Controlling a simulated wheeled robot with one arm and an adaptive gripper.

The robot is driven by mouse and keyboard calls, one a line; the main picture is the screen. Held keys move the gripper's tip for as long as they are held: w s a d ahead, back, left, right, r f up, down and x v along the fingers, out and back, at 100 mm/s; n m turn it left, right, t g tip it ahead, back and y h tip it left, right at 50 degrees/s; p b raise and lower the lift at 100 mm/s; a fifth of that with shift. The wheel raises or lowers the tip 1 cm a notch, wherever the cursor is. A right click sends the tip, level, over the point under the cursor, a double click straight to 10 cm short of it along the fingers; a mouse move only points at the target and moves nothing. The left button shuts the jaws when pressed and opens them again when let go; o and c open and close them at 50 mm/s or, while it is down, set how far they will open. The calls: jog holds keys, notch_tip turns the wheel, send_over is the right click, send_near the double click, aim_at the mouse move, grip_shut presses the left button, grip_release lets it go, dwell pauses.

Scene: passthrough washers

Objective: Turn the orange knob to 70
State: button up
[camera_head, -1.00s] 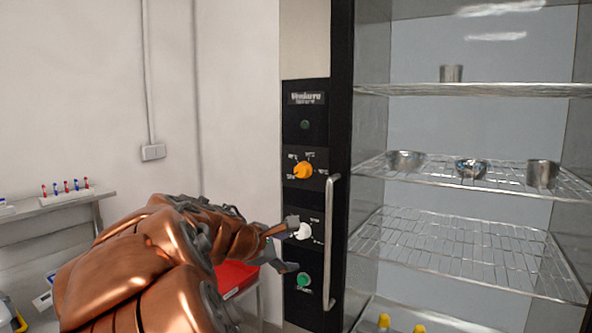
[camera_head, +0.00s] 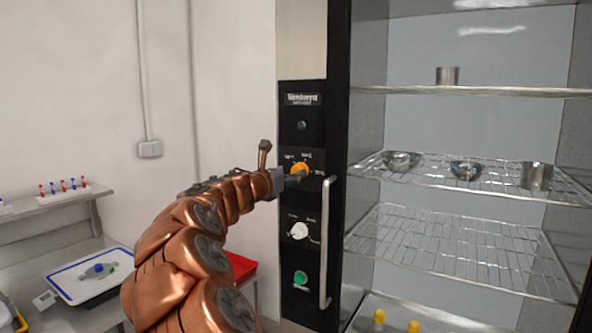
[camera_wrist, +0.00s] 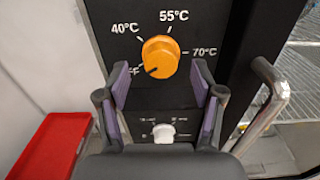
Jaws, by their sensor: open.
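The orange knob (camera_head: 300,170) is on the black control panel, and it also shows in the wrist view (camera_wrist: 160,57). Its dark mark points down-left at the OFF label, which is partly hidden by a finger. The labels 40°C, 55°C and 70°C run around it, with 70°C (camera_wrist: 204,51) on the right. My gripper (camera_head: 282,166) is open and empty in front of the panel at the knob's height. In the wrist view its purple-padded fingers (camera_wrist: 161,82) spread left and right, just below the knob in the picture. I see no contact with the knob.
A white knob (camera_wrist: 164,132) and a green button (camera_head: 301,278) sit lower on the panel. A vertical metal handle (camera_head: 327,245) stands close on the right, beside wire shelves (camera_head: 450,240) with metal cups. A red tray (camera_wrist: 48,148) is at the lower left.

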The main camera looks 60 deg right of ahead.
jog(key=shift+d+p, duration=0.3)
jog(key=shift+d, duration=1.4)
jog(key=c, duration=1.1)
